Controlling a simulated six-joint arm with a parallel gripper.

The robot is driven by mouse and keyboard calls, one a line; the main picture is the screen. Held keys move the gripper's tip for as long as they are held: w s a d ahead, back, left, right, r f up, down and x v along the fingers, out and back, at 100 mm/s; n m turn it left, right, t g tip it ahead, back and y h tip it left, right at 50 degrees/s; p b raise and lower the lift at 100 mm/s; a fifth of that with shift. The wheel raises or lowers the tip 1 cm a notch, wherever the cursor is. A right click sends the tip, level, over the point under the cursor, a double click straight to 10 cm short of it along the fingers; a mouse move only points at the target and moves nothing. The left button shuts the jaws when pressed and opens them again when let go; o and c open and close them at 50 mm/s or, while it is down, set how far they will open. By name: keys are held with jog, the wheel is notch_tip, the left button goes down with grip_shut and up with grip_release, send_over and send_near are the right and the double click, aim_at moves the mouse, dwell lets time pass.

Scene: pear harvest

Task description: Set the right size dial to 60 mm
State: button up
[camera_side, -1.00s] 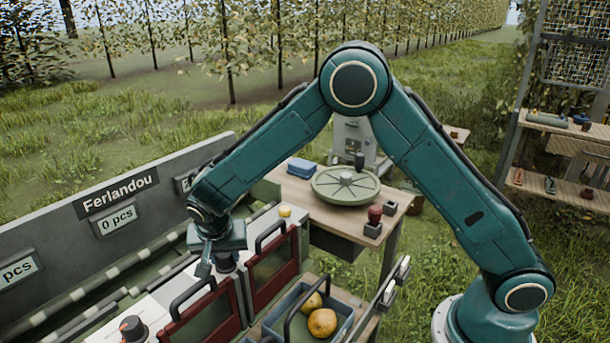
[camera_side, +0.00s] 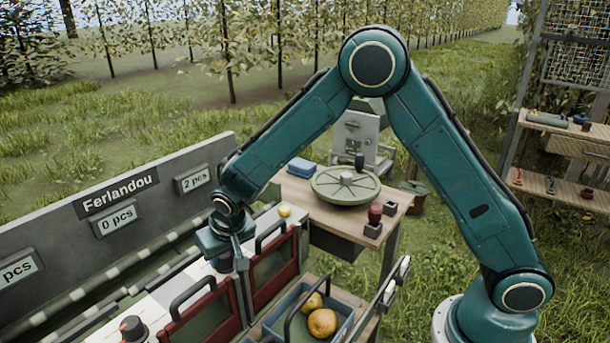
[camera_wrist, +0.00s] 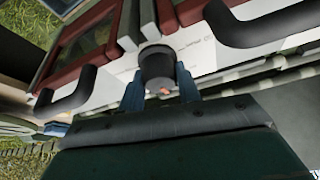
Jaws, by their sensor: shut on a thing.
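The right size dial (camera_wrist: 156,66) is a dark round knob on the white panel in the wrist view, with a small orange mark on its end. My gripper (camera_wrist: 160,90) has its two blue fingers on either side of the knob and is shut on it. In the side view my gripper (camera_side: 228,262) points down at the white panel top (camera_side: 190,270) behind the red-framed doors, and mostly hides this dial. The dial's scale and setting cannot be read. Another dial (camera_side: 132,327), black with an orange base, stands at the lower left.
Red-framed doors with black handles (camera_side: 192,290) stand close in front of my gripper. A blue crate (camera_side: 345,325) holds yellow pears. A sign board (camera_side: 112,205) with count displays stands behind. A table (camera_side: 390,195) carries a round green turntable (camera_side: 345,190).

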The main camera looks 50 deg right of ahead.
jog(key=n+y, duration=0.2)
jog(key=n, duration=0.3)
jog(key=shift+n, duration=0.3)
dwell(0.4)
jog(key=o, duration=1)
jog(key=shift+c, duration=0.2)
jog(key=v, duration=1.3)
jog(key=shift+s+r, duration=0.2)
jog(key=shift+r, duration=0.15)
jog(key=shift+d, duration=0.15)
